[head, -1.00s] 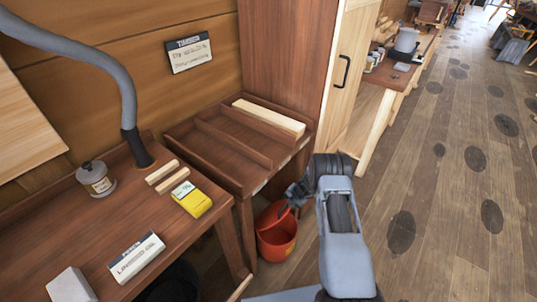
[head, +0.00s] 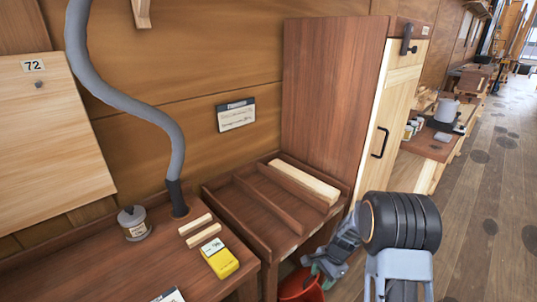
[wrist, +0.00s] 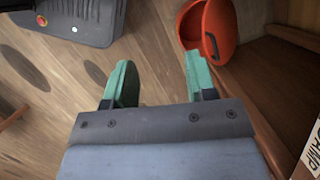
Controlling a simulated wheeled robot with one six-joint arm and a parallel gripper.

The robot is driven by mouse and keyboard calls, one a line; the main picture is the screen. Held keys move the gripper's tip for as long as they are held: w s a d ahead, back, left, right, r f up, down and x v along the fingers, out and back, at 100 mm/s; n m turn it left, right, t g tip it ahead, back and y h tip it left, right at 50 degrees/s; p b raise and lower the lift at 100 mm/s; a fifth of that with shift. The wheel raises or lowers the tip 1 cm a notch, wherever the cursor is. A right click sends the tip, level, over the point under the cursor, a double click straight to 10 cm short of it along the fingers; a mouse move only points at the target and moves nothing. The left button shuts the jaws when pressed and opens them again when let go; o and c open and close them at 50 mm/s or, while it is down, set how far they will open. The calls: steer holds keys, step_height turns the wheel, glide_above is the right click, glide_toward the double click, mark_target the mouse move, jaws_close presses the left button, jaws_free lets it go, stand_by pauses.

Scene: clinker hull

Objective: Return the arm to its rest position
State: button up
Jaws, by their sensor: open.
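My gripper (wrist: 158,82) shows in the wrist view with its two green fingers apart and nothing between them. In the head view my gripper (head: 322,268) hangs in front of the slotted wooden tray bench, above and beside an orange-red bucket (head: 300,285). The bucket also shows in the wrist view (wrist: 207,28), beyond the right finger and apart from it. My arm folds down from the right of the head view.
A slotted wooden tray (head: 240,215) holds a pale plank (head: 305,180). The workbench (head: 90,270) carries a tin (head: 134,224), two wood strips and a yellow box (head: 220,259). A tall cabinet (head: 330,100) stands behind my arm. Floor (head: 490,220) is open at right.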

steer(key=s+r+n+t+h+p, duration=0.1)
steer(key=s+r+n, duration=0.3)
steer(key=r, duration=0.5)
steer(key=s+a+r+n+t+h+p, duration=0.1)
steer(key=s+r+n, duration=0.3)
steer(key=r, duration=0.5)
steer(key=s+r+n+t+h+p, duration=0.1)
steer(key=s+r+n+t+p, duration=0.1)
steer(key=s+r, duration=0.4)
step_height(320, 180, up, 4)
steer(key=n+t, duration=0.1)
steer(key=n, duration=0.1)
steer(key=shift+s+a+n, duration=0.15)
steer(key=shift+s+n, duration=0.15)
steer(key=shift+n, duration=0.1)
steer(key=shift+c, duration=0.2)
